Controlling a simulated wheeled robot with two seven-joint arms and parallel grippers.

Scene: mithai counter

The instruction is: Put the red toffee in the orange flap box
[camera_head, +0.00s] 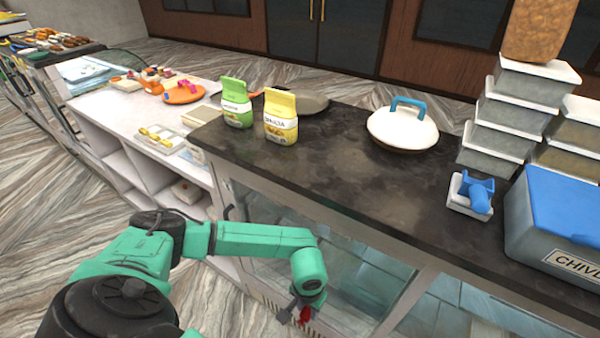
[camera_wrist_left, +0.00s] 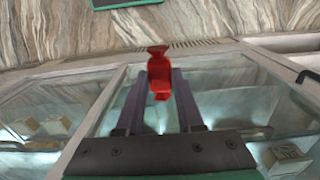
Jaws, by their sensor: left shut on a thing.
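My left gripper (camera_head: 303,308) is low in front of the dark counter's glass front, at the bottom of the head view. It is shut on the red toffee (camera_head: 305,315), which shows only as a small red patch there. In the left wrist view the red toffee (camera_wrist_left: 159,80), with a twisted end at the top, sits between the two fingertips of the left gripper (camera_wrist_left: 165,77). My right gripper is not in view.
The dark countertop (camera_head: 330,165) holds a green pack (camera_head: 236,108), a yellow pack (camera_head: 281,122), a lidded pan (camera_head: 402,130), a blue scoop (camera_head: 478,192) and a blue-lidded bin (camera_head: 562,205). Stacked tubs (camera_head: 515,112) stand right. A white counter (camera_head: 110,107) with an orange plate (camera_head: 184,95) stands left.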

